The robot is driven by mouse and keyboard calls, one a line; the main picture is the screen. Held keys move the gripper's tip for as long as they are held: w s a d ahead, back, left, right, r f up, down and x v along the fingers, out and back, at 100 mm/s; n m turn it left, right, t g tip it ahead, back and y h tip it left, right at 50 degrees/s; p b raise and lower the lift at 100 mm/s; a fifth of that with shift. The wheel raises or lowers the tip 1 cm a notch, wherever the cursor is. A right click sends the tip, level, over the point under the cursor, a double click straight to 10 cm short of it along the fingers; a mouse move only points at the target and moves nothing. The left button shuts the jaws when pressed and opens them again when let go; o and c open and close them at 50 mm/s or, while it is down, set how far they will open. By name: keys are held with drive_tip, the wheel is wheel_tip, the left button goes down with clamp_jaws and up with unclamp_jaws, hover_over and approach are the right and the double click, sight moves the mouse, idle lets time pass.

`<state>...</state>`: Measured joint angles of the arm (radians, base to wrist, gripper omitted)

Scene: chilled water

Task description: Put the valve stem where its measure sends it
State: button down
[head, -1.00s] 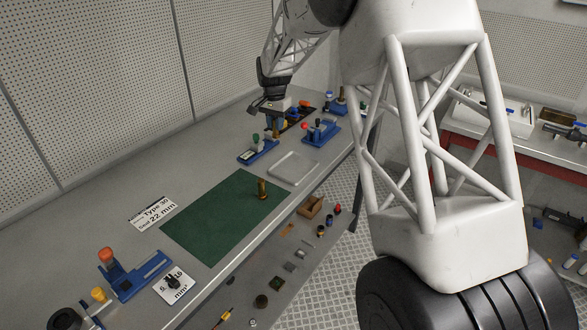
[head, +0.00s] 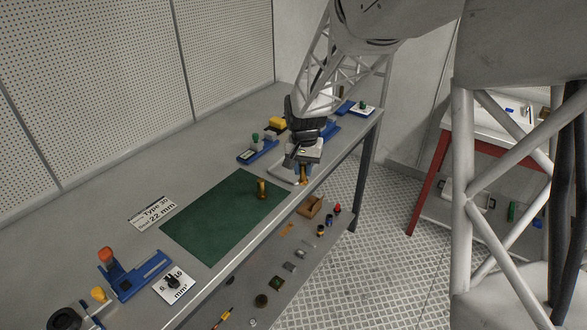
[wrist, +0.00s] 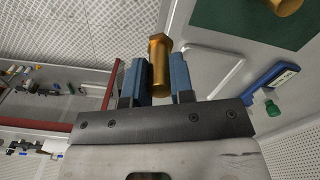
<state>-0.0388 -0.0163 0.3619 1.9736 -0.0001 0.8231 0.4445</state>
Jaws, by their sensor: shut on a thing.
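My gripper (head: 303,172) is shut on a brass stem with a wider head, held above the pale tray's right side near the bench's front edge. In the wrist view the held brass stem (wrist: 159,68) stands between the two blue fingers, its head beyond their tips. A second brass piece (head: 262,189) stands upright on the green mat (head: 215,222); part of it shows at the top of the wrist view (wrist: 284,5). I cannot tell from shape alone which is the valve stem. A card (head: 153,213) reads Type 30 and 22 mm.
The pale tray (wrist: 236,62) looks empty where visible. Blue fixtures (head: 257,152) stand behind it; another blue fixture (head: 143,277) is at the left front, beside a white card (head: 182,287). A lower shelf holds several small parts.

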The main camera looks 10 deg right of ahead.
drive_tip(key=shift+s+d+f, duration=0.1)
drive_tip(key=shift+s+f, duration=0.05)
drive_tip(key=shift+s, duration=0.45)
drive_tip(key=w, duration=0.5)
drive_tip(key=w+f, duration=0.1)
drive_tip(key=w, duration=1)
drive_tip(key=shift+a+f, duration=0.2)
drive_tip(key=shift+a, duration=0.05)
drive_tip(key=shift+f, duration=1.75)
drive_tip(key=shift+f, duration=0.15)
drive_tip(key=c, duration=1)
unclamp_jaws()
